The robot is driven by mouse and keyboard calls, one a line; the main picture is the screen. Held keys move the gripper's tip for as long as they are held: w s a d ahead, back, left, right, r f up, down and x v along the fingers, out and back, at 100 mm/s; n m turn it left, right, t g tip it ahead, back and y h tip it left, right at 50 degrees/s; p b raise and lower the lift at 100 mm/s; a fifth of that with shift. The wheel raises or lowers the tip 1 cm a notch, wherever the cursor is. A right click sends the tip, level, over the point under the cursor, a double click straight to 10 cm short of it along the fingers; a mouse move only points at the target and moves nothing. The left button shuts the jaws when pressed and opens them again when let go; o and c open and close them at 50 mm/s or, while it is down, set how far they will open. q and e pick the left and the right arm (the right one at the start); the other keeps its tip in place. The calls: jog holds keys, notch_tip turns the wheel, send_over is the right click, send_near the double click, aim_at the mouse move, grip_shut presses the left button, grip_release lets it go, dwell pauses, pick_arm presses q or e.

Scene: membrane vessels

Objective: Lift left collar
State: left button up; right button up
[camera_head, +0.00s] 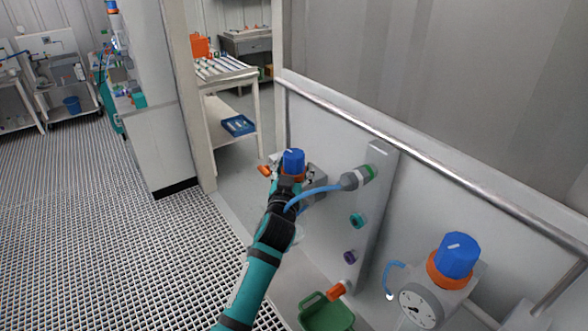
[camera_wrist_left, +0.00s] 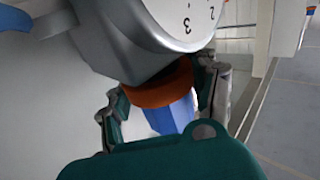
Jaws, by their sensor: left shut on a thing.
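The left collar is an orange ring under a blue knob (camera_head: 293,160) on the left regulator. In the left wrist view the collar (camera_wrist_left: 158,90) sits between the grey gauge body and the blue knob (camera_wrist_left: 174,116). My left gripper (camera_wrist_left: 166,103) has one finger on each side of the collar and is shut on it. In the head view the same gripper (camera_head: 290,178) is at the left regulator, and its fingers partly hide the collar. My right gripper is not in view.
A second regulator with a blue knob (camera_head: 456,255), orange collar (camera_head: 447,276) and dial (camera_head: 419,306) stands at right. A grey-green connector (camera_head: 357,178) on a blue hose, coloured ports and a green bin (camera_head: 326,314) lie between. A metal rail (camera_head: 420,146) runs behind.

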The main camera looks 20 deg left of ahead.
pick_arm(q)
jog(key=shift+r+p, duration=0.35)
jog(key=shift+r, duration=0.45)
jog(key=o, duration=1.7)
jog(key=shift+f, duration=0.1)
jog(key=shift+s, duration=0.25)
jog(key=s+d, duration=0.1)
jog(key=s, duration=1)
jog(key=shift+s+d, duration=0.25)
